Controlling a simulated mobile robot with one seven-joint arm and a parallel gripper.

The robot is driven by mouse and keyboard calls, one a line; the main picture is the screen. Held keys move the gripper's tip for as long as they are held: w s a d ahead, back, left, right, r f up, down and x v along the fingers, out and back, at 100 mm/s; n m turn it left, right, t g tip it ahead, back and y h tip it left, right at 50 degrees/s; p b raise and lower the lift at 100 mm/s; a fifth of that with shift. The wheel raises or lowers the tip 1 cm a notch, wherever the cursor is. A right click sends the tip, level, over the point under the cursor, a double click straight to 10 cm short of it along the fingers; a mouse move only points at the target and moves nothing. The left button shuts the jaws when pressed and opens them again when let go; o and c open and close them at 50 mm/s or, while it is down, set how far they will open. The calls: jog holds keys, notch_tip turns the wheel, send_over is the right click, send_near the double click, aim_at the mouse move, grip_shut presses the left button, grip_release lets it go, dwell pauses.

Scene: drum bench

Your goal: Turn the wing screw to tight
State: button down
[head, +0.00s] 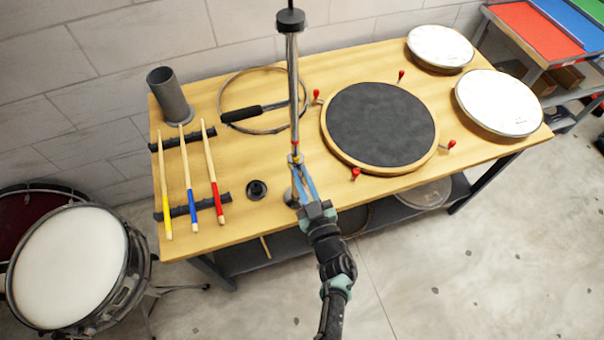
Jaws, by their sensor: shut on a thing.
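A chrome stand (292,75) with a black cap rises in the middle of the bench, close to the camera. A small red mark (294,144) shows low on its pole. Just below it is a small brass-coloured fitting, which looks like the wing screw (296,158). My gripper (297,165) reaches up from the front edge with its blue-grey fingers at this fitting. It is shut on the wing screw, which is mostly hidden between the fingertips. The screw's angle is too small to read. The stand's foot is partly hidden behind my gripper.
On the wooden bench (245,235), a black practice pad (380,128) with red-tipped clamps lies right of my gripper. Drumsticks (187,178) on a black rack, a dark cup (170,95) and a small black round part (257,190) are left. A hoop (235,88) lies behind.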

jog(key=shift+m, duration=0.6)
jog(key=c, duration=0.9)
grip_release()
jog(key=v, duration=1.3)
